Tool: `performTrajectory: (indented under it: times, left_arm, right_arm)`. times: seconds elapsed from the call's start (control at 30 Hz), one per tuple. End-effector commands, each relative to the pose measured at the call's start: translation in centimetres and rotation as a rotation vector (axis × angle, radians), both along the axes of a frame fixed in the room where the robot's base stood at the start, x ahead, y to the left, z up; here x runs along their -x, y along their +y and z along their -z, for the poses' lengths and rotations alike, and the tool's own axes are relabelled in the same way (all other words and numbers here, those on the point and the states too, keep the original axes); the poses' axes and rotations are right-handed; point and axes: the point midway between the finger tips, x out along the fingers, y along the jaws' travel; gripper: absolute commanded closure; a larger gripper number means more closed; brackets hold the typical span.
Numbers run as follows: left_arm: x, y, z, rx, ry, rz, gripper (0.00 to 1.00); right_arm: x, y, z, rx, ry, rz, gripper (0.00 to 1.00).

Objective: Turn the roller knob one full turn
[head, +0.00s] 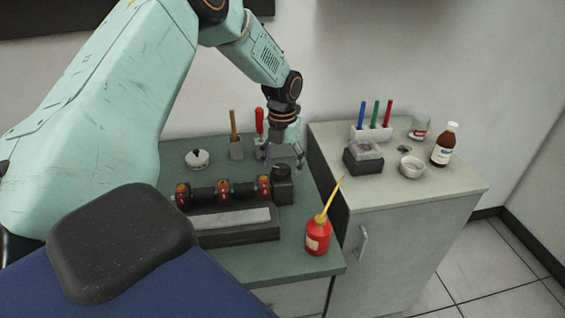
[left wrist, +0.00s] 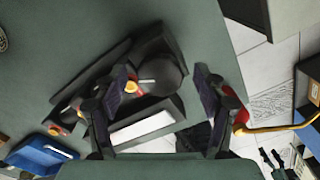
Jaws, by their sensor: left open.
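The roller device (head: 232,228) sits on the green worktop, with a dark roller carrying several orange-red bands and a pale strip along its front. The black roller knob (head: 281,171) is at its right end. In the left wrist view the dark round knob (left wrist: 160,76) lies between the spread fingers. My left gripper (head: 284,160) is open and empty, pointing down just above the knob. Its fingers also show in the left wrist view (left wrist: 164,75). I cannot tell whether a finger touches the knob. My right gripper is not in view.
Behind are a white lidded pot (head: 198,159) and upright tools (head: 235,150). A side cabinet (head: 455,185) holds pens, a brown bottle (head: 444,146) and a bowl.

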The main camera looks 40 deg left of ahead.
Motion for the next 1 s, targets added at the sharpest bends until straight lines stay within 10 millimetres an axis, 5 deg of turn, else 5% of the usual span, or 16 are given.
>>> performTrajectory:
  times: [0.17,0.7,1.0]
  left_arm:
    - [0.0,0.0,-0.8,0.001,-0.001,0.0,0.29]
    - [0.0,0.0,-10.6,0.0,-0.003,0.0,0.29]
    - [0.1,0.0,-12.0,0.0,0.0,0.0,0.29]
  right_arm:
    - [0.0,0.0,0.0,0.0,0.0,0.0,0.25]
    - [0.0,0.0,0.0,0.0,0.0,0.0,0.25]
    - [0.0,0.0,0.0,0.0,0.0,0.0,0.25]
